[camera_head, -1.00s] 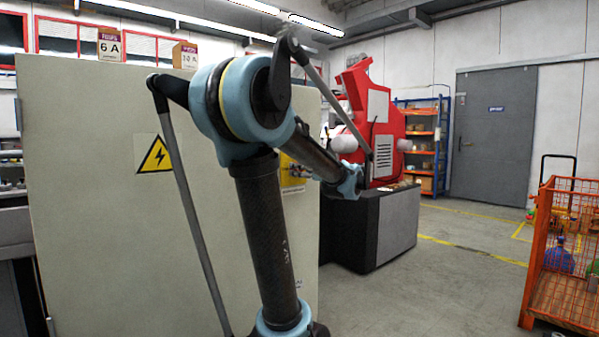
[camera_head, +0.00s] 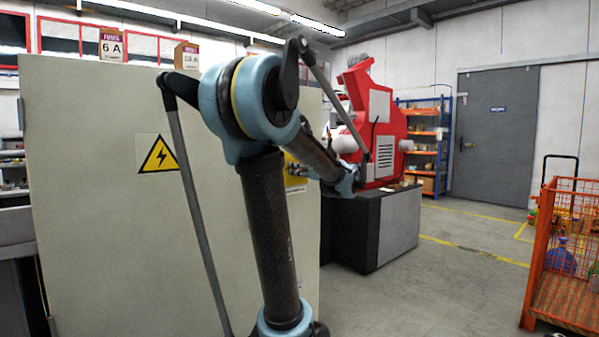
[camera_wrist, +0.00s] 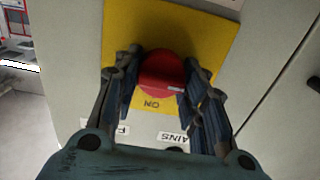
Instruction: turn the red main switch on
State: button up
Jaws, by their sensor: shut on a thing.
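The red main switch (camera_wrist: 160,66) is a round red knob on a yellow plate (camera_wrist: 215,38), shown in the wrist view. The word ON is printed on the plate close to the knob's lower edge. My gripper (camera_wrist: 158,82) is shut on the knob, with one dark finger on each side of it. A small pale mark shows on the knob's bar, which lies roughly crosswise between the fingers.
The cream cabinet (camera_head: 90,220) carries a yellow warning triangle (camera_head: 159,155), and two fuse boxes stand on top. A red machine (camera_head: 385,130) stands behind on the right. An orange wire cart (camera_head: 565,260) is at the right edge. The floor between is clear.

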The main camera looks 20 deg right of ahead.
jog(key=shift+d+m, duration=0.1)
jog(key=shift+m, duration=0.3)
jog(key=m, duration=0.3)
jog(key=shift+d+m, duration=0.1)
jog(key=shift+m, duration=0.2)
jog(key=m, duration=0.4)
jog(key=shift+m, duration=0.3)
jog(key=m, duration=0.4)
jog(key=shift+d+f+m, duration=0.1)
jog(key=shift+m, duration=0.2)
jog(key=shift+f+m, duration=0.15)
jog(key=shift+m, duration=2.05)
jog(key=o, duration=1.1)
jog(key=shift+c, duration=0.2)
